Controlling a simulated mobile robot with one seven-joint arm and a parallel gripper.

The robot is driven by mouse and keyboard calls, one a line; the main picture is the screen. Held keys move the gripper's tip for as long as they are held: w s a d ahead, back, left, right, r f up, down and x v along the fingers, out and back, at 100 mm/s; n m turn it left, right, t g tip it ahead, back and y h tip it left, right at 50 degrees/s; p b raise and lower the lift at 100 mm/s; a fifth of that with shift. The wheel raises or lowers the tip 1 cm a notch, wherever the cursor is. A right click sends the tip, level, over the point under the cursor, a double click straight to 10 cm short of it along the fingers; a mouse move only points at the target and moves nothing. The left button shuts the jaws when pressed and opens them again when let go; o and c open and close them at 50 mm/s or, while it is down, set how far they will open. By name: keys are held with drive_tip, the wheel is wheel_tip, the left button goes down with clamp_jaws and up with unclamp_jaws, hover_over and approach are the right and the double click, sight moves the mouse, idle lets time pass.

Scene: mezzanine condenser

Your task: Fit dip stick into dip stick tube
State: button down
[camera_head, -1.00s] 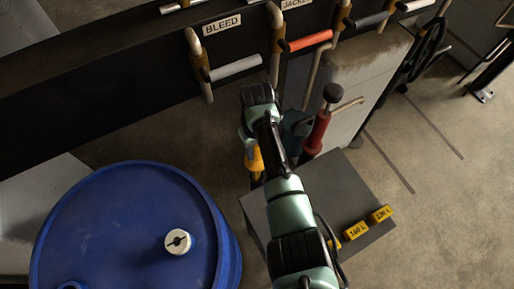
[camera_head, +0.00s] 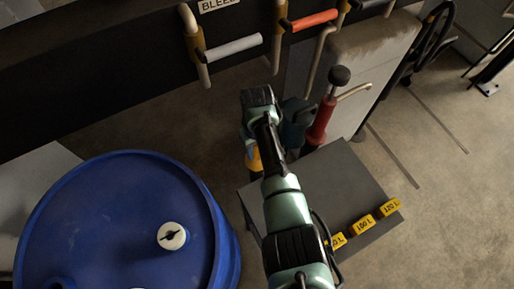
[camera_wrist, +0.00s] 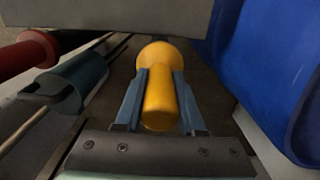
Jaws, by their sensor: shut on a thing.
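My gripper (camera_wrist: 157,98) is shut on a yellow-orange handle (camera_wrist: 160,85), which looks like the grip of the dip stick. The handle has a rounded knob at its far end and lies between the two blue fingers. In the head view the yellow handle (camera_head: 254,158) shows only in part beside my arm, left of the grey platform. The rod of the dip stick is hidden in both views. I cannot make out the dip stick tube for certain.
A blue drum (camera_head: 120,225) with a white cap (camera_head: 172,236) stands at left. A grey platform (camera_head: 345,190) carries yellow volume tags (camera_head: 363,225). A red cylinder with a black knob (camera_head: 321,118) stands behind it. Pipe handles, one labelled BLEED, line the dark beam.

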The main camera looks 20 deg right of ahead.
drive_tip(key=shift+f+b, duration=1.95)
drive_tip(key=shift+f, duration=0.65)
drive_tip(key=shift+c, duration=2.2)
unclamp_jaws()
wheel_tip(320, 180, up, 13)
drive_tip(key=shift+p, duration=0.6)
